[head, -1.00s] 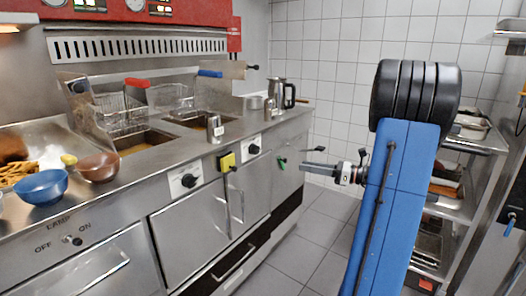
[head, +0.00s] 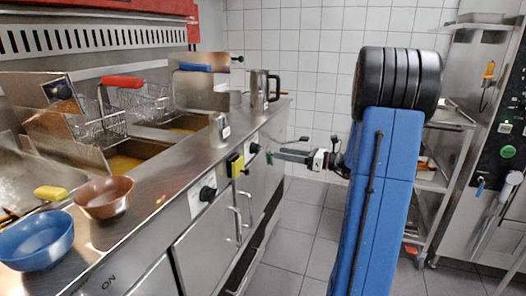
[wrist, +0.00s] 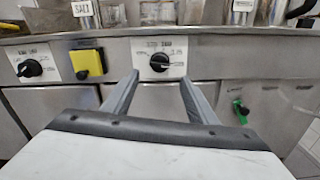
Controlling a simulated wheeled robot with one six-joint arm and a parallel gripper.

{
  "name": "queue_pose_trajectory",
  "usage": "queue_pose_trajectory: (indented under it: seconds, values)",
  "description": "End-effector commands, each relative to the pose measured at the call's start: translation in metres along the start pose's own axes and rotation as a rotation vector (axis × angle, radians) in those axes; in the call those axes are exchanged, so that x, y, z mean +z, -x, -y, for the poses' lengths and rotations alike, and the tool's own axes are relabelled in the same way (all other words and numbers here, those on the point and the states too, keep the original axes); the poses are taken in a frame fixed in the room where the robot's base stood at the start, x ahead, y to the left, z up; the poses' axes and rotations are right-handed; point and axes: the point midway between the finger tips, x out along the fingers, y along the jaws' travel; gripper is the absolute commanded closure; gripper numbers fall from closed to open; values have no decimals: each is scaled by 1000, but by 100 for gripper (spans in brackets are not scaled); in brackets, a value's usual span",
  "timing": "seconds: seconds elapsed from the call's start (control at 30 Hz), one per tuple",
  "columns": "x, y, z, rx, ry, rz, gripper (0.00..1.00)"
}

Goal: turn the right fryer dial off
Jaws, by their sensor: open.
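The right fryer dial (wrist: 159,62) is a black round knob on a white plate, in the upper middle of the wrist view. Its light pointer line lies roughly level, toward the right. The dial also shows on the fryer front in the head view (head: 254,148). My gripper (wrist: 159,80) is open and empty. Its two fingers point at the panel, with the dial between and just beyond their tips in the wrist view. In the head view my gripper (head: 277,154) is to the right of the dial, apparently a little short of it.
A left dial (wrist: 29,68) and a yellow switch (wrist: 88,63) sit left on the same panel. A green valve handle (wrist: 240,111) is lower right. A blue bowl (head: 38,240) and brown bowl (head: 104,196) stand on the counter. The floor (head: 300,240) is clear.

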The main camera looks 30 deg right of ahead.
Motion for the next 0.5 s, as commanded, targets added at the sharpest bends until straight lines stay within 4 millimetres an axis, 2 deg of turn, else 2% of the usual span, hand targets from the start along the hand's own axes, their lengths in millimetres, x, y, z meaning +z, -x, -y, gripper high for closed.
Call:
queue_pose_trajectory:
  seconds: [0.3,0.5]
  values:
    - [0,-52,0,3,0,0,48]
    - [0,-76,0,2,0,0,48]
